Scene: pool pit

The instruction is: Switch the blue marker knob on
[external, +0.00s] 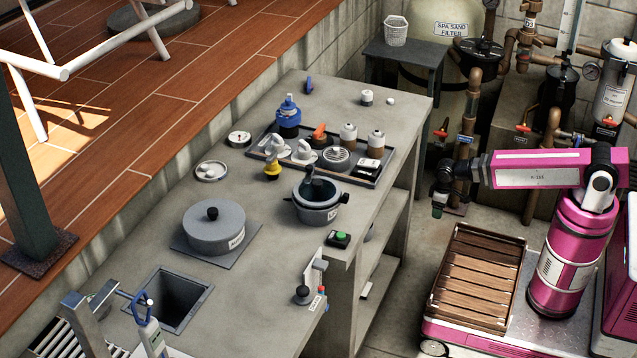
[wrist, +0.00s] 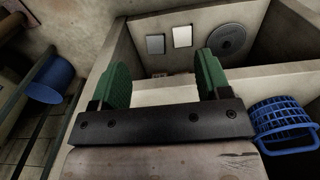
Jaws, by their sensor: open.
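I cannot pick out a blue marker knob with certainty. A small black knob (external: 303,293) with a white label sits at the front right edge of the counter, beside an upright plate with a red part (external: 320,265). A small dark blue piece (external: 308,85) stands at the counter's far end. My gripper (external: 438,209) hangs to the right of the counter, over the floor, well apart from all of these. In the wrist view its two green fingers (wrist: 164,78) are spread wide with nothing between them.
The counter (external: 160,235) holds a tray (external: 372,182) of valves and fittings, a lidded pot (external: 213,230) and an open pot (external: 318,200). Pipes and filters stand behind my arm. The wrist view shows a blue basket (wrist: 285,125) and a blue bucket (wrist: 50,80).

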